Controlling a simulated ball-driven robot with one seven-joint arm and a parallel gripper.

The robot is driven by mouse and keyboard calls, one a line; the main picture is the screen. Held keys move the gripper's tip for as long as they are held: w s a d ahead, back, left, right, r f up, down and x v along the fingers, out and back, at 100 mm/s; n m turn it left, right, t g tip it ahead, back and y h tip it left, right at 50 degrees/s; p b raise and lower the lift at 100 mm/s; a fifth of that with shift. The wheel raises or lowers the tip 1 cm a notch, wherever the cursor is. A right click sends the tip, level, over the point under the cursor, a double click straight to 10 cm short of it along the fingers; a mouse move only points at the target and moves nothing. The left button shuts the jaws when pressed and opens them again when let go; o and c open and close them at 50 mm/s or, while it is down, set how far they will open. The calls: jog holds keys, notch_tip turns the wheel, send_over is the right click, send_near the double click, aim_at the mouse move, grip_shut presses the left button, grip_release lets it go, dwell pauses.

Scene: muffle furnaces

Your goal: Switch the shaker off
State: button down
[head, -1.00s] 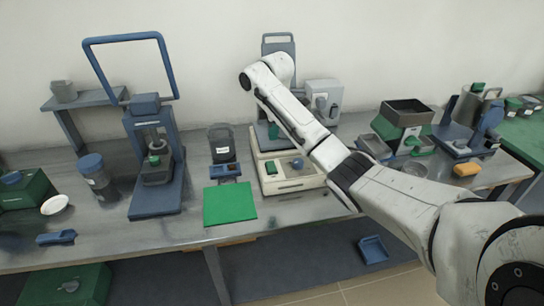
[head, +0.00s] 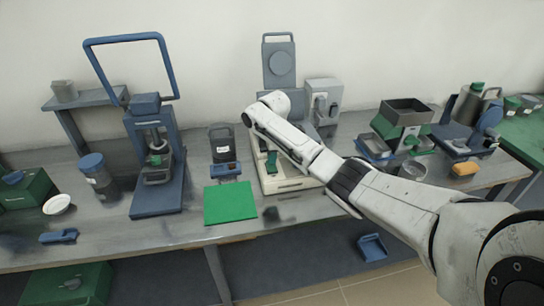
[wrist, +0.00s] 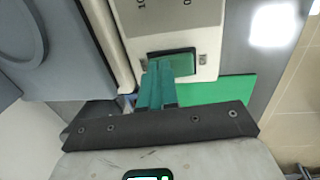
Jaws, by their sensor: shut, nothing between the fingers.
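The shaker (head: 293,184) is a cream box on the bench, partly hidden behind my arm in the head view. In the wrist view its cream panel (wrist: 170,22) carries a dark-framed green rocker switch (wrist: 180,63) with small marks at either side. My gripper (wrist: 158,68) has green fingers, closed together and empty. The fingertips overlap the left part of the rocker in the wrist view; whether they touch it I cannot tell. In the head view my gripper (head: 271,168) points down over the switch area. The knob seen earlier is hidden by my arm.
A grey upright device with a round disc (head: 279,64) stands behind the shaker. A green mat (head: 230,203) lies to its front left, and a dark labelled container (head: 222,145) stands left. A hopper device (head: 406,112) stands to the right.

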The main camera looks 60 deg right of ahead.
jog(key=shift+f, duration=0.25)
jog(key=shift+s+a, duration=0.1)
dwell(0.3)
jog(key=shift+s+a+r+p, duration=0.1)
jog(key=shift+s+a+p, duration=0.25)
jog(key=shift+p, duration=0.65)
jog(key=shift+a, duration=0.1)
jog(key=shift+r, duration=0.1)
